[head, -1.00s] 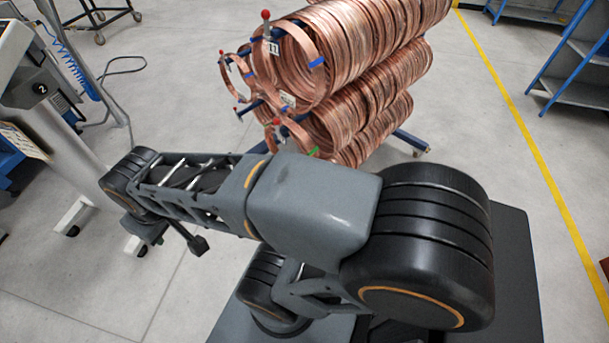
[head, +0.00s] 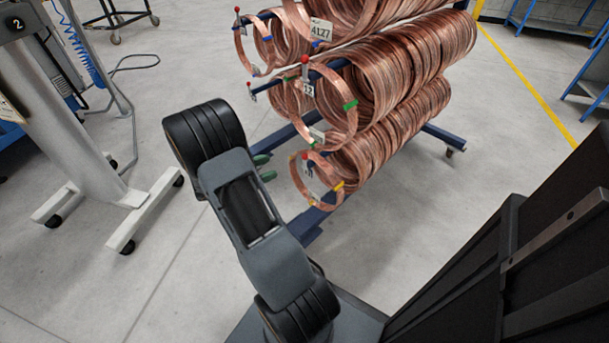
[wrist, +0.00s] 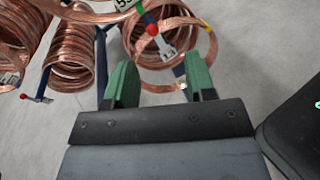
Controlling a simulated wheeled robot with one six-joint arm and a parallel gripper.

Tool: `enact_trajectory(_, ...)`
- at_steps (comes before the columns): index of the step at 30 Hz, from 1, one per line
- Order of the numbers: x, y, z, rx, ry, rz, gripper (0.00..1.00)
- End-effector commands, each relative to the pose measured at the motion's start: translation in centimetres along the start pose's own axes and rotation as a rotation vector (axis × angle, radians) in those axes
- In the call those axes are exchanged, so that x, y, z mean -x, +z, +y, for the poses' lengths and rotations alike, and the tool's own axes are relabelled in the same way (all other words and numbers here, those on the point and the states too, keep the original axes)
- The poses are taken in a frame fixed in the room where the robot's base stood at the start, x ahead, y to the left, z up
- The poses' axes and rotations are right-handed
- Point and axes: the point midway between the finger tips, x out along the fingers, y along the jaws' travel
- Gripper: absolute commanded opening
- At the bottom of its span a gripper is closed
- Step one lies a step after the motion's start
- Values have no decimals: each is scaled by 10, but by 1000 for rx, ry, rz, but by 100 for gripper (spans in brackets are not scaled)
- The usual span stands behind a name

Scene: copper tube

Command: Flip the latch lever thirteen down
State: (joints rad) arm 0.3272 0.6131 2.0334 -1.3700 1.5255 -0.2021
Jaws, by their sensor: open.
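The copper coil rack shows latch levers with red ball knobs. A lever with a red knob (head: 304,156) stands at the end of the lowest tube at right; its small tag is too small to read in the head view. In the wrist view a red knob (wrist: 152,30) and a white tag (wrist: 168,53), starting with 1 and partly unclear, show just beyond my fingers. My gripper (head: 265,167) is open and empty, left of the lowest coils. Its green fingers (wrist: 161,82) point towards the coil end, apart from the lever as far as I can tell.
Another lever (head: 305,60) with a tag reading 12 is above. Copper coils (head: 375,75) hang on the blue rack, whose base bar (head: 438,132) reaches out at right. A white-legged stand (head: 125,225) is at left. Grey floor between is clear.

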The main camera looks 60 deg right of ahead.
Motion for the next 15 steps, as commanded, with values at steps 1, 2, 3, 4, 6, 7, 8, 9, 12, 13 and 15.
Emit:
enact_trajectory(1, -8, -24, -2, 29, 23, -31, 50)
enact_trajectory(2, -10, -30, 0, 42, 37, -48, 50)
enact_trajectory(3, -13, -36, 1, 57, 53, -66, 50)
enact_trajectory(4, -15, -41, 2, 68, 63, -78, 50)
enact_trajectory(6, -19, -48, 3, 84, 81, -99, 50)
enact_trajectory(7, -21, -50, 4, 89, 87, -105, 50)
enact_trajectory(8, -23, -51, 5, 92, 91, -109, 50)
enact_trajectory(9, -27, -52, 6, 95, 94, -113, 50)
enact_trajectory(12, -40, -52, 7, 98, 97, -118, 50)
enact_trajectory(13, -45, -51, 7, 98, 97, -118, 50)
enact_trajectory(15, -58, -50, 8, 98, 96, -117, 50)
